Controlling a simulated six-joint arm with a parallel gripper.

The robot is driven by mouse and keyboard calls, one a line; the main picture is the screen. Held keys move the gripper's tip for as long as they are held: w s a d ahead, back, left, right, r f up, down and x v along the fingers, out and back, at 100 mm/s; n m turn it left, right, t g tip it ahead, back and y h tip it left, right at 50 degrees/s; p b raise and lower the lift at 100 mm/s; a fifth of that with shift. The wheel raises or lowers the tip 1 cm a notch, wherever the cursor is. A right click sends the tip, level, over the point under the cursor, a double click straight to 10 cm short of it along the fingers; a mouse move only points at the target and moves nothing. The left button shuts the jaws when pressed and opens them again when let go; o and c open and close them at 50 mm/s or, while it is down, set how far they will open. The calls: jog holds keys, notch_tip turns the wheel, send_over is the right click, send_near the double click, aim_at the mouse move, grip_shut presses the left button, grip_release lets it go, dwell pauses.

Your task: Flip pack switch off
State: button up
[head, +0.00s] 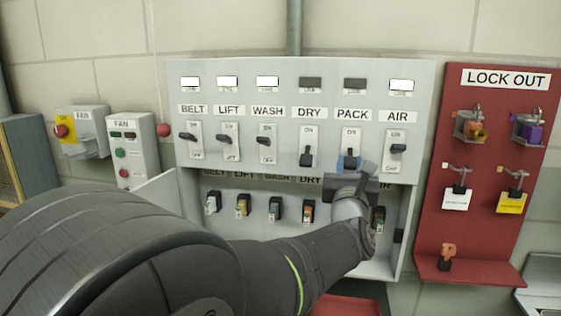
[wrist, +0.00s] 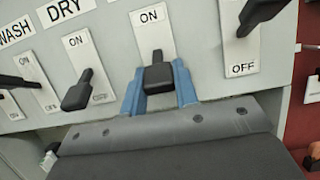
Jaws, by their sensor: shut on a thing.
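The grey panel (head: 300,70) has a row of labelled switches. The PACK switch plate (head: 351,138) has ON visible at its top; its lower part is hidden by my gripper (head: 348,163). In the wrist view, the black PACK lever (wrist: 158,76) sits low on its plate and points down toward the camera. The blue fingers of my gripper (wrist: 159,90) are on either side of this lever, shut on it. The PACK indicator (head: 355,84) above is dark.
The DRY switch (head: 307,157) is also down, with a dark indicator (head: 310,84). The neighbouring AIR switch (head: 398,149) has a lit indicator. Below is a recess with several small devices (head: 275,209). A red LOCK OUT board (head: 460,150) stands at right.

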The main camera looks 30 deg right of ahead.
jog(key=shift+w+f, duration=0.1)
jog(key=shift+f, duration=0.05)
jog(key=shift+c, duration=0.2)
jog(key=o, duration=1)
jog(key=v, duration=1.7)
jog(key=shift+f, duration=0.4)
jog(key=x, duration=1.7)
jog(key=shift+r, duration=0.45)
